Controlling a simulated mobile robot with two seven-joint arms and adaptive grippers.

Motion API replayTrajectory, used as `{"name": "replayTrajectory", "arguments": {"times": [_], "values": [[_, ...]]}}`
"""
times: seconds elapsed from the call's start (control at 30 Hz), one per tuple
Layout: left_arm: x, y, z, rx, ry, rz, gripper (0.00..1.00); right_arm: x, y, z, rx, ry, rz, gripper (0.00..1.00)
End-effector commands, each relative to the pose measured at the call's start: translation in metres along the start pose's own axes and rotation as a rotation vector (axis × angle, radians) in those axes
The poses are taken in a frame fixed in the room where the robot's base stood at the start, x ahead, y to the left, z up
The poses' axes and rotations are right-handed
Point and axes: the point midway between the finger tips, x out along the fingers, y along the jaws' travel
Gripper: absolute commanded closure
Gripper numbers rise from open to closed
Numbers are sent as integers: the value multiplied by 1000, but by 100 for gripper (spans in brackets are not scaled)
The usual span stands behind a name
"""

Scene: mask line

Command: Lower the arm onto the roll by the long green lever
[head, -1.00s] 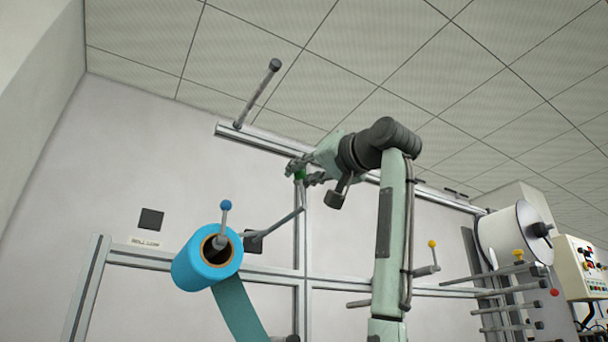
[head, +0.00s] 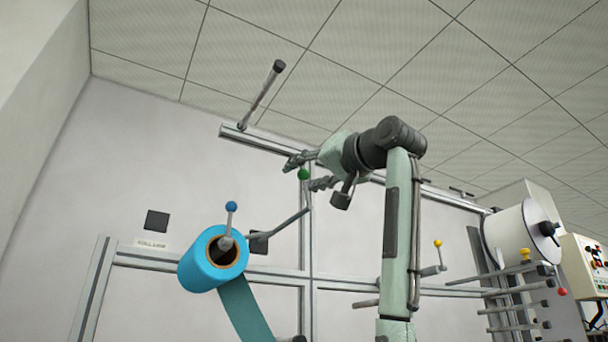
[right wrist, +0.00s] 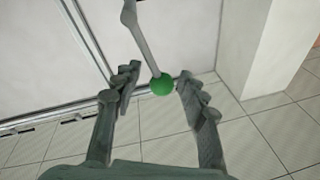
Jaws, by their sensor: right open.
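The green lever knob (head: 303,174) tops a short grey stem at the upper end of the slanting grey arm (head: 284,223). My right gripper (head: 305,171) is open, one finger to each side of the knob. In the right wrist view the green knob (right wrist: 161,86) sits between the spread fingertips of the right gripper (right wrist: 158,78), with clear gaps on both sides. Its grey stem (right wrist: 143,42) runs up and away. My left gripper is not in view.
A blue-knobbed lever (head: 231,207) stands at the roll's core. A grey post (head: 263,92) rises from the top rail (head: 270,144). At right are a yellow-knobbed lever (head: 438,244), a white roll (head: 510,242) and a control panel (head: 590,262).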

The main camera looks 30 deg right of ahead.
Motion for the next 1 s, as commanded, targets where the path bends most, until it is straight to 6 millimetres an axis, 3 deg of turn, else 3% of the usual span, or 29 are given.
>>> {"name": "replayTrajectory", "arguments": {"times": [0.23,0.5,0.7,1.0], "values": [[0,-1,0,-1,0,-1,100,-18,0,-1,0,4,0,58],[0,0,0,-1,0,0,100,-76,0,-1,-1,5,0,58],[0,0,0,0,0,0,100,-108,0,-1,0,3,0,58],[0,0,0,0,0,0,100,-121,0,0,0,0,0,58]]}}
